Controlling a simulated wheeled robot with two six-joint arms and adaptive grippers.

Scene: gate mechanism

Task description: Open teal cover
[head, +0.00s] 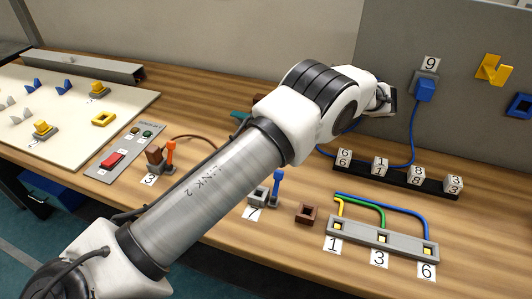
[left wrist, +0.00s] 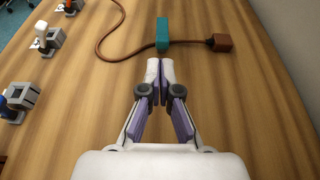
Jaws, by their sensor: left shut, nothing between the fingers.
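The teal cover (left wrist: 162,33) is a small upright block on the wooden table, at the upper middle of the left wrist view. It also shows in the head view (head: 240,116), mostly hidden behind my arm. My left gripper (left wrist: 160,71) is shut and empty. In the left wrist view its fingertips point at the teal cover and appear a short way from it, with a small gap. My right gripper is in neither view.
A brown cable (left wrist: 101,40) runs beside the teal cover to a brown block (left wrist: 222,43). Several lever boxes stand left in the left wrist view, including one with an orange lever (head: 170,152). A grey panel (head: 385,40) stands behind. Table right of the gripper is clear.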

